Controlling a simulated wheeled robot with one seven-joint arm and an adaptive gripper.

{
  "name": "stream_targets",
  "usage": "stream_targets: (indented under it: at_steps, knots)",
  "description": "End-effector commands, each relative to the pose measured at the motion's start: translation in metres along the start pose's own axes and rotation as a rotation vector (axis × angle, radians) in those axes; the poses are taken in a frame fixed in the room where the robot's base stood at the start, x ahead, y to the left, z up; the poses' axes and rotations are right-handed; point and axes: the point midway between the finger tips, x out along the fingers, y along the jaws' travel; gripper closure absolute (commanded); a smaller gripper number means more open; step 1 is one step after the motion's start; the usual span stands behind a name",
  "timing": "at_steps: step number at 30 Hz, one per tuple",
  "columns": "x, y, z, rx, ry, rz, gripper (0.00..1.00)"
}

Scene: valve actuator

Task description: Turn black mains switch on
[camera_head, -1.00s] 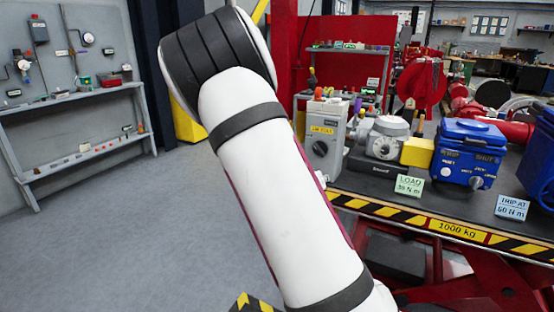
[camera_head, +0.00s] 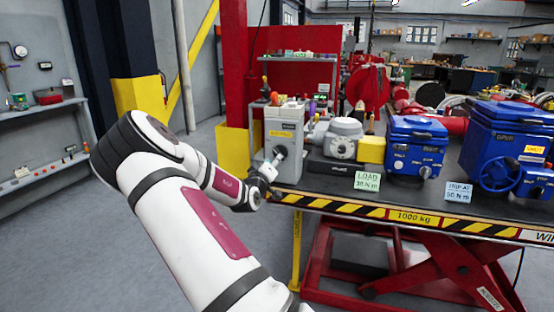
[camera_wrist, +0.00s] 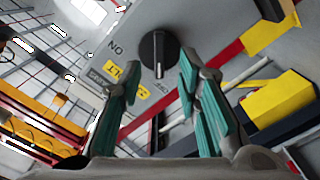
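The black mains switch is a round rotary knob with a raised grip bar. In the wrist view the knob (camera_wrist: 159,56) sits on a grey panel, ahead of and between my fingertips. My gripper (camera_wrist: 158,85) is open, its teal-padded fingers apart on either side, and I see no contact with the knob. In the head view the grey switch box (camera_head: 285,130) stands at the left end of the bench, and the knob (camera_head: 280,152) faces front, partly covered by my gripper (camera_head: 268,168).
Right of the box on the black bench (camera_head: 330,190) are a grey gear unit (camera_head: 343,138), a yellow block (camera_head: 371,150) and blue actuators (camera_head: 415,145). A "LOAD" card (camera_head: 367,181) stands near the striped front edge. The floor at left is clear.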

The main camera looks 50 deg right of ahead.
Motion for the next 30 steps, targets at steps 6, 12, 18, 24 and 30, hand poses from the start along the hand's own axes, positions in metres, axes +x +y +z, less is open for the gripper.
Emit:
stream_targets:
  at_steps: [6, 12, 18, 24, 30]
  knots:
    - [0.035, 0.0, 0.0, 0.001, 0.0, 0.001, 0.69]
    - [0.049, -0.001, 0.0, 0.0, 0.0, -0.001, 0.69]
    - [0.051, -0.001, 0.0, 0.0, 0.0, -0.001, 0.69]
    - [0.051, -0.001, 0.0, 0.001, -0.001, -0.001, 0.9]
    - [0.051, -0.001, 0.0, 0.001, -0.001, -0.001, 1.0]
